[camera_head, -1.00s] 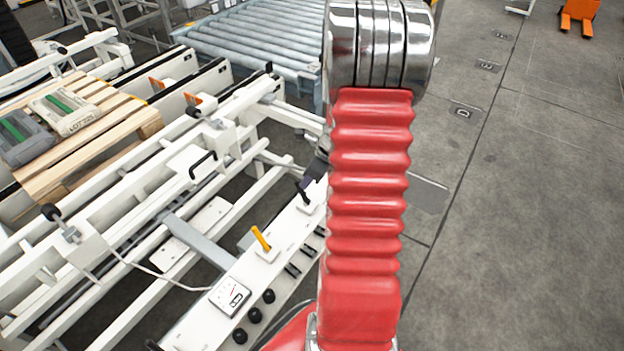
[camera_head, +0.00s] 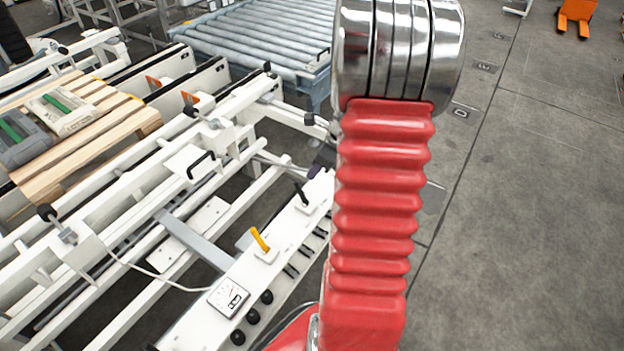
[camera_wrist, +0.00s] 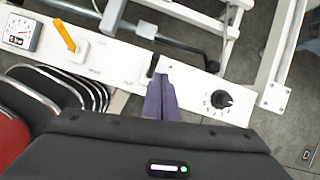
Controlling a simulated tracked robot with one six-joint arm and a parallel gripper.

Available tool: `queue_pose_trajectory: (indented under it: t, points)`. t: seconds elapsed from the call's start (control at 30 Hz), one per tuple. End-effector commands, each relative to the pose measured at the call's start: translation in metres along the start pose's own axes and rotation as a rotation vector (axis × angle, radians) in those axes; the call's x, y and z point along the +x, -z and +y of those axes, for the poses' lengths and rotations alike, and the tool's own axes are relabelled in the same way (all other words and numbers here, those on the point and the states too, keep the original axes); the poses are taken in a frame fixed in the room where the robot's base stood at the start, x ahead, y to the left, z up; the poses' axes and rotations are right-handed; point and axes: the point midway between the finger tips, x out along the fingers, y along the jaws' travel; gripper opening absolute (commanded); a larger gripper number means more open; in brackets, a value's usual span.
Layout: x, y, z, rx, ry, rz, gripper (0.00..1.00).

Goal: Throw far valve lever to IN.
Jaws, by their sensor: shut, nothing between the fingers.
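A white valve panel (camera_head: 230,272) carries a yellow-orange lever (camera_head: 260,240) and, farther along, a black lever (camera_head: 301,196). In the wrist view the black lever (camera_wrist: 152,65) stands right at the tips of my gripper (camera_wrist: 161,78), whose purple fingers are together with nothing between them. I cannot tell whether the fingers touch the lever. The yellow-orange lever (camera_wrist: 66,36) is to the left in that view. In the head view only a small purple part of my gripper (camera_head: 314,172) shows left of my red arm, just beyond the black lever. No IN marking is readable.
A gauge (camera_head: 228,297) and several black knobs (camera_head: 253,316) sit on the panel's near end. A black dial (camera_wrist: 221,99) lies right of my fingers.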

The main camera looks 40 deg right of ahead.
Motion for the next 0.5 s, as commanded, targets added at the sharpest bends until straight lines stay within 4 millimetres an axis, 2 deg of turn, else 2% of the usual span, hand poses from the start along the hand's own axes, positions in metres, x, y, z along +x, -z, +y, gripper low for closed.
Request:
queue_pose_trajectory:
  t: [0.2, 0.5]
  points:
    - [-0.032, -0.022, -0.006, -0.001, 0.004, 0.000, 0.00]
    - [-0.053, -0.038, -0.009, 0.002, 0.001, 0.002, 0.00]
